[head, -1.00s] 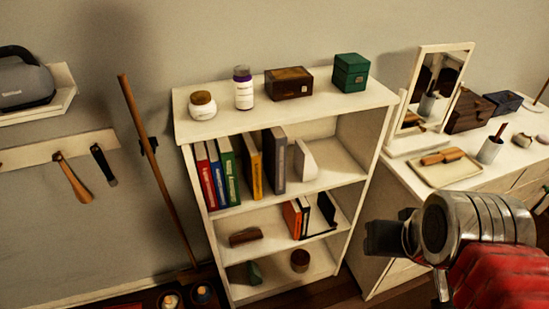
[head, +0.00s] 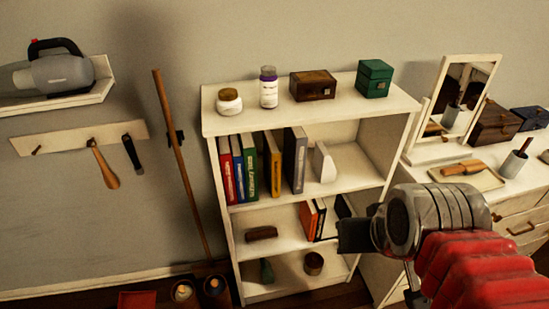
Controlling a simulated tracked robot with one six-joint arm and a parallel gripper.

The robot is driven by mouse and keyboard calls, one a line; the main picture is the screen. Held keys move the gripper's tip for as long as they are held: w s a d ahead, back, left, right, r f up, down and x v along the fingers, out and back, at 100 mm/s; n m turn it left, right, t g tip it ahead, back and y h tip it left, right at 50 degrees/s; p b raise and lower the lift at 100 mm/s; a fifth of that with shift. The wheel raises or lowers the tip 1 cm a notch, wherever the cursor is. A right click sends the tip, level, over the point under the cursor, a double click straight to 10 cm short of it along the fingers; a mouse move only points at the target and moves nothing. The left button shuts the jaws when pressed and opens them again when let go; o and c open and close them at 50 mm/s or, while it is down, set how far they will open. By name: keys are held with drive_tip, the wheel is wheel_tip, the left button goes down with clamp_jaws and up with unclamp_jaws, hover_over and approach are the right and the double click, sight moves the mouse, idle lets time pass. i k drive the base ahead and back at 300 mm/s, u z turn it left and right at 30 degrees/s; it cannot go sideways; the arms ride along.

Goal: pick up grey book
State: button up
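The grey book (head: 295,160) stands upright on the upper inner shelf of the white bookcase (head: 305,122). It is the rightmost and tallest of the row, just right of a yellow-brown book (head: 272,159). A pale bookend-like piece (head: 323,162) stands to its right. My gripper (head: 355,234) is at the lower right of the view, in front of the bookcase's right side. It is below and right of the grey book and apart from it in the picture. Its dark fingers are seen from the side, so their opening is hidden.
Red (head: 226,170), blue and green books lean at the shelf's left. Jars and boxes (head: 312,85) stand on top of the bookcase. The white dresser with a mirror (head: 465,95) is close on the right. A wooden pole (head: 180,165) leans left of the bookcase.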

sight(295, 140)
drive_tip(key=u, duration=0.25)
drive_tip(key=k, duration=0.9)
drive_tip(key=u, duration=1.15)
drive_tip(key=i, duration=1)
drive_tip(key=u, duration=0.05)
